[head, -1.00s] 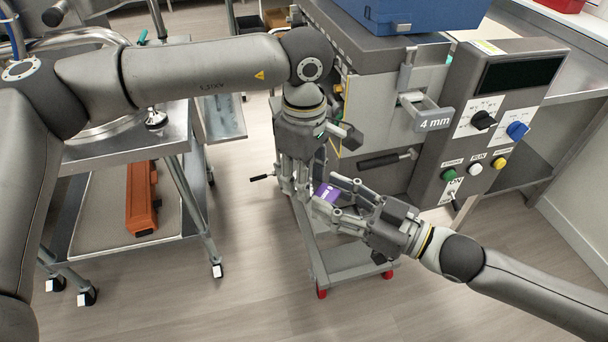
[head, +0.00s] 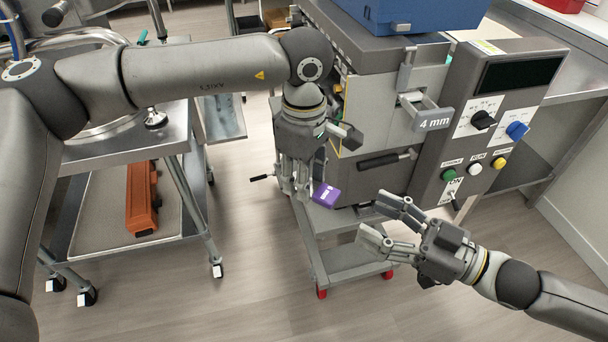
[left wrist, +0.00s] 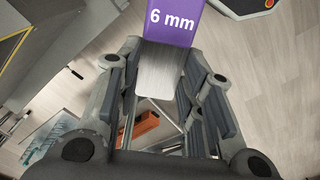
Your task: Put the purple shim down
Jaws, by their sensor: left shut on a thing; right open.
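The purple shim (head: 326,195) is a small block with a light metal tongue. In the left wrist view the shim (left wrist: 175,20) reads "6 mm", and its tongue lies between the fingers. My left gripper (head: 300,188) is shut on it and points down beside the machine, above the grey cart shelf. My right gripper (head: 382,222) is open and empty, to the right of the shim and apart from it.
The grey machine (head: 400,165) has a drawer-like part marked "4 mm" (head: 433,121) and a control panel (head: 490,110). A steel trolley (head: 130,148) stands at left, with an orange tool (head: 141,200) on its lower shelf. A blue box (head: 410,14) sits on top of the machine.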

